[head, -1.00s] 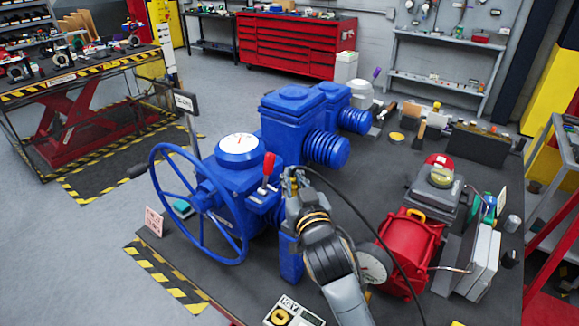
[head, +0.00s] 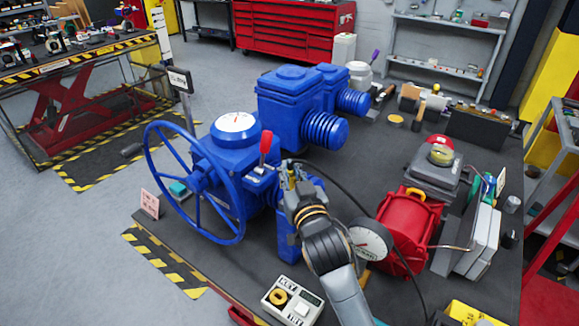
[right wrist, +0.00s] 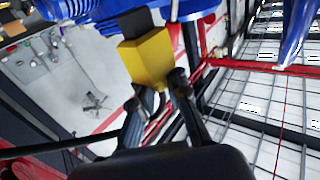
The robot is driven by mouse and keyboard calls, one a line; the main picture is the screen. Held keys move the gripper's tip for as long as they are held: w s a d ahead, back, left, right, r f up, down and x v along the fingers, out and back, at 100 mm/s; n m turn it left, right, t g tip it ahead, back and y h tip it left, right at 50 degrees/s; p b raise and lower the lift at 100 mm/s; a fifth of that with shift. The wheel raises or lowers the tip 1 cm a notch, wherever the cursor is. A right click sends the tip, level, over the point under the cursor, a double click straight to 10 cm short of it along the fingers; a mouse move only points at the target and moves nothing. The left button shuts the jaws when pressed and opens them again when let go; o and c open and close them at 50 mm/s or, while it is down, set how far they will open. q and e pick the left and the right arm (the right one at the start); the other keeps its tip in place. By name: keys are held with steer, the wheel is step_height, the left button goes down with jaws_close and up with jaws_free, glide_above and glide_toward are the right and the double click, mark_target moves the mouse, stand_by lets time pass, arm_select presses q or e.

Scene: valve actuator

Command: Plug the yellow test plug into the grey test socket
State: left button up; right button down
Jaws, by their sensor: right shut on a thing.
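My right gripper (head: 290,178) is shut on the yellow test plug, close in front of the blue valve actuator (head: 225,165) and right of its red lever (head: 265,146). In the right wrist view the plug is a yellow block (right wrist: 148,60) between the dark fingers (right wrist: 155,92). A dark grey block (right wrist: 135,22), perhaps the grey test socket, sits directly beyond the plug against blue housing. They look close or touching; I cannot tell whether the plug is seated. The socket is not clear in the head view. My left gripper is not in view.
A blue handwheel (head: 195,182) stands left of the actuator. A black cable (head: 345,185) arcs from near my gripper over the table. A round gauge (head: 371,240) and red housing (head: 408,230) stand right of my arm. A key box (head: 292,300) lies at the front edge.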

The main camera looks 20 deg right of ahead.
mark_target(290, 185)
steer(key=shift+f, duration=0.7)
steer(key=shift+p, duration=0.4)
stand_by(1.3)
steer(key=shift+f+b, duration=0.95)
steer(key=shift+f, duration=0.55)
steer(key=c, duration=1.3)
jaws_free()
steer(key=shift+o, duration=0.2)
steer(key=s, duration=1.2)
